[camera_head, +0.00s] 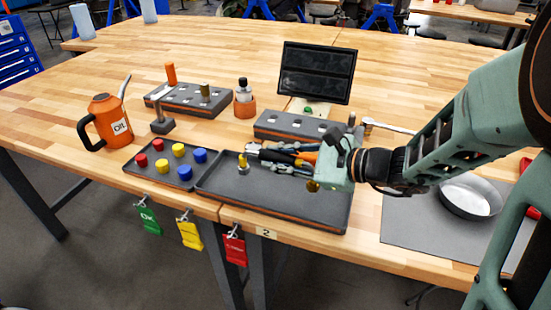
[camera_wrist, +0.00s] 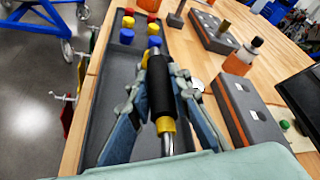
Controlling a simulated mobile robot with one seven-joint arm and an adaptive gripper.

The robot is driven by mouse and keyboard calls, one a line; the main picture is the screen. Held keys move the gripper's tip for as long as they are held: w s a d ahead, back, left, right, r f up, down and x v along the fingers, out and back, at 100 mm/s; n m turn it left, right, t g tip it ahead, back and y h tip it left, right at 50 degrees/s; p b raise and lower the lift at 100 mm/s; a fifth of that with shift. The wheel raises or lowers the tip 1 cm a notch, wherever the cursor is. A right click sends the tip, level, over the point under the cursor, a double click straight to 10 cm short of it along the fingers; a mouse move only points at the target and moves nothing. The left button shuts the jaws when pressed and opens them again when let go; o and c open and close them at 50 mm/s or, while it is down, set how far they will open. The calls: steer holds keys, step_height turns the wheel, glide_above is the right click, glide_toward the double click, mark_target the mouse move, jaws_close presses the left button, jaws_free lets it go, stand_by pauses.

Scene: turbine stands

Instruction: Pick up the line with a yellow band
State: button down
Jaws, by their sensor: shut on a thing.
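In the wrist view, a line with a yellow band (camera_wrist: 166,125) has a thick black sleeve and a bare metal tube on the near side of the band. More yellow shows at the sleeve's far end. My gripper (camera_wrist: 160,95) is shut on this line, with its blue-grey fingers on either side of the sleeve. In the head view, my gripper (camera_head: 285,160) is over the large dark tray (camera_head: 270,208). The line is small and partly hidden there, and I cannot tell whether it touches the tray.
A smaller tray (camera_head: 136,165) with red, yellow and blue caps is at left. A round metal pan (camera_head: 470,197) lies right on a grey mat.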

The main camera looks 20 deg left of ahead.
steer(key=s+d+r+p, duration=0.6)
steer(key=s+d+r, duration=0.3)
steer(key=shift+s, duration=0.35)
steer(key=shift+d, duration=0.1)
steer(key=c, duration=2.3)
jaws_free()
jaws_close()
steer(key=shift+w, duration=0.1)
